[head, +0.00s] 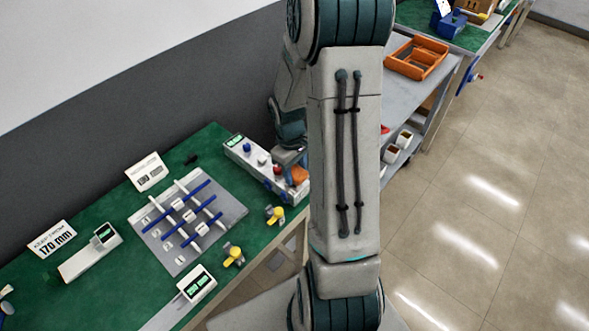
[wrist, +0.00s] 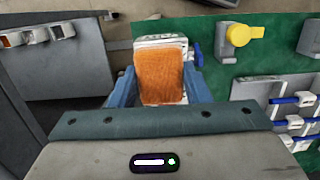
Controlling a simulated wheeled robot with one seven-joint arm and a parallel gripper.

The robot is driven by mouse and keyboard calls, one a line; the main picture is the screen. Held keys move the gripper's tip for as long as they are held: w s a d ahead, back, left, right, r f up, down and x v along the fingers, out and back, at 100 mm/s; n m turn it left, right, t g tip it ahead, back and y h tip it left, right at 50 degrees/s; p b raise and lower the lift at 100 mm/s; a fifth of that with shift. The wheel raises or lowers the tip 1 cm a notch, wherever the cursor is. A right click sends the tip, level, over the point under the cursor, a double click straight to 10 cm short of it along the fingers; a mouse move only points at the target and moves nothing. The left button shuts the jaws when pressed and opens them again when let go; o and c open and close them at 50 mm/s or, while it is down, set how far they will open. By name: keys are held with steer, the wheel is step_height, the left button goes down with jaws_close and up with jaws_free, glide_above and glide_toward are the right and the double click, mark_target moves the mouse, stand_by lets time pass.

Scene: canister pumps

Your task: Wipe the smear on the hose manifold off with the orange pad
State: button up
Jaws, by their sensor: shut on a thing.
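The orange pad (wrist: 160,78) is between the two blue fingers of my gripper (wrist: 161,86), which is shut on it. The pad also shows in the head view (head: 299,175), at the right end of a long pale block with blue and red knobs, which looks like the hose manifold (head: 250,161). In the wrist view, part of the pale manifold (wrist: 160,40) shows behind the pad's top edge. I cannot tell whether the pad touches it. No smear can be made out; the pad and my arm hide part of the block.
Yellow-handled valves (head: 276,214) stand near the bench's front edge. A grey plate (head: 160,240) with blue rods lies left of the manifold. A sign reading 170 mm (head: 53,240) stands farther left. A cart (head: 438,85) with an orange tray (head: 416,57) is at the right.

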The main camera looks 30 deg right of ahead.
mark_target(300, 181)
steer(key=shift+f+b, duration=1.2)
steer(key=shift+f, duration=0.3)
stand_by(0.3)
steer(key=shift+s, duration=0.15)
steer(key=shift+s+d+r, duration=0.15)
steer(key=shift+s+d, duration=0.15)
steer(key=shift+s, duration=0.35)
steer(key=shift+w, duration=0.15)
steer(key=shift+w+a, duration=0.25)
steer(key=shift+w, duration=0.3)
steer(key=shift+w+a, duration=0.2)
steer(key=shift+w, duration=0.3)
steer(key=shift+s, duration=0.15)
steer(key=shift+s+d+f, duration=0.15)
steer(key=shift+s+d, duration=0.05)
steer(key=shift+s, duration=0.4)
steer(key=shift+s+d+f, duration=0.1)
steer(key=shift+s+d, duration=0.1)
steer(key=shift+s, duration=0.35)
steer(key=shift+w, duration=0.1)
